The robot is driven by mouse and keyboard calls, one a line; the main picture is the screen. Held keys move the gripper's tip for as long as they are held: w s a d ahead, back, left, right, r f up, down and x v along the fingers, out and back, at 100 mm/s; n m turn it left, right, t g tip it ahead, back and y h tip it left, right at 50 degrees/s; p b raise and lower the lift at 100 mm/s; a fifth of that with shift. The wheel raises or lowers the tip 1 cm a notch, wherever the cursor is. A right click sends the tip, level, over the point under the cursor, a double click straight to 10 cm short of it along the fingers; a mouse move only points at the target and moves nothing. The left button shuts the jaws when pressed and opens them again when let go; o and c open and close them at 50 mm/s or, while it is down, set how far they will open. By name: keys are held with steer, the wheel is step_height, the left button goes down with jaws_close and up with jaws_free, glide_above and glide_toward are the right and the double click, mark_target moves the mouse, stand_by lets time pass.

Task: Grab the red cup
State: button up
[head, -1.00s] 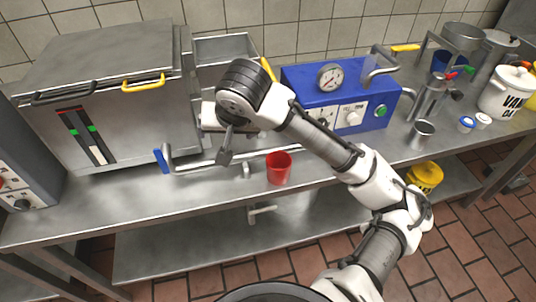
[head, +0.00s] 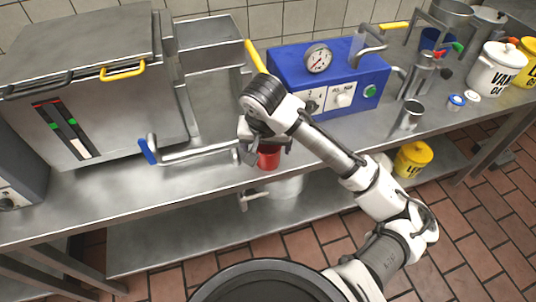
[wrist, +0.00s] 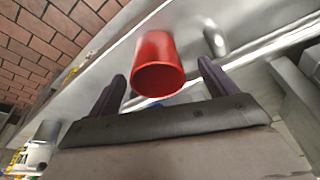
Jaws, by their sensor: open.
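The red cup (head: 268,158) stands on the steel counter near its front edge, partly hidden by my gripper in the head view. In the wrist view the red cup (wrist: 158,66) shows with its open mouth toward the camera, ahead of and between the two dark fingers. My gripper (wrist: 162,82) is open and empty, with one finger on each side of the cup's line. I cannot tell exactly how far the fingertips are from the cup wall. In the head view my gripper (head: 252,155) is just beside the cup.
A blue machine (head: 345,80) with a gauge stands behind the cup. A steel cup (head: 411,114) stands to the right. The counter (head: 130,195) is clear at the front left.

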mark_target(268, 150)
steer(key=x, duration=0.4)
steer(key=shift+w+d+r, duration=0.1)
steer(key=shift+w+d, duration=0.1)
steer(key=shift+w, duration=0.05)
steer(key=c, duration=1)
steer(key=shift+s+r, duration=0.1)
steer(key=shift+r, duration=0.05)
